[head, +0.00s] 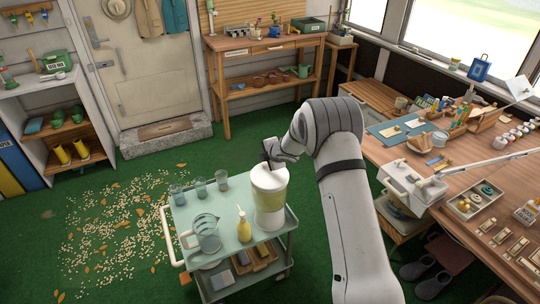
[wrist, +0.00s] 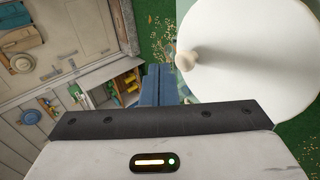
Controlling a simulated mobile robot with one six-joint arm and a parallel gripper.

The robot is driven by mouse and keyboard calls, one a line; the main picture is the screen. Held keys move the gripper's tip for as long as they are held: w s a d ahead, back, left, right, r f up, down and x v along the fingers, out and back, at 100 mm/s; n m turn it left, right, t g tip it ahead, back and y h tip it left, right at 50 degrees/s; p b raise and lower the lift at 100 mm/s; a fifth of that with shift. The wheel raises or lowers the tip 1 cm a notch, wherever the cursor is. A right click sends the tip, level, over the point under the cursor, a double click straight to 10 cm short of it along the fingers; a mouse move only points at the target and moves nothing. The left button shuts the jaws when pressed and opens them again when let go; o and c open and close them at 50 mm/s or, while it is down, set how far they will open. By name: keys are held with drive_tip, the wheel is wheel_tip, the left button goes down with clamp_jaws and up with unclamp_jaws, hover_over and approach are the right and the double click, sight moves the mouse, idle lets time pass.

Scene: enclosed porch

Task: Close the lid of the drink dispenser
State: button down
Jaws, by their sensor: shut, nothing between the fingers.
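The drink dispenser (head: 271,200) stands upright on the right part of the pale green cart, with yellow drink in its clear body. Its white lid (head: 268,177) shows at the top; I cannot tell whether it sits flush. In the wrist view the round lid (wrist: 255,50) fills the upper right, with a pale knob (wrist: 188,62) near its left edge. My gripper (head: 268,160) is at the lid's far side, just above it in the head view. In the wrist view its blue-grey fingers (wrist: 160,83) are together and empty, left of the lid. Contact with the lid cannot be told.
A cluttered wooden table (head: 463,215) stands at right. Pale bits and leaves lie on the green floor (head: 110,235) at left.

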drive_tip(key=shift+w+a+f+b, duration=0.25)
drive_tip(key=shift+w+f+b, duration=0.1)
drive_tip(key=shift+f, duration=0.4)
drive_tip(key=shift+d+r, duration=0.1)
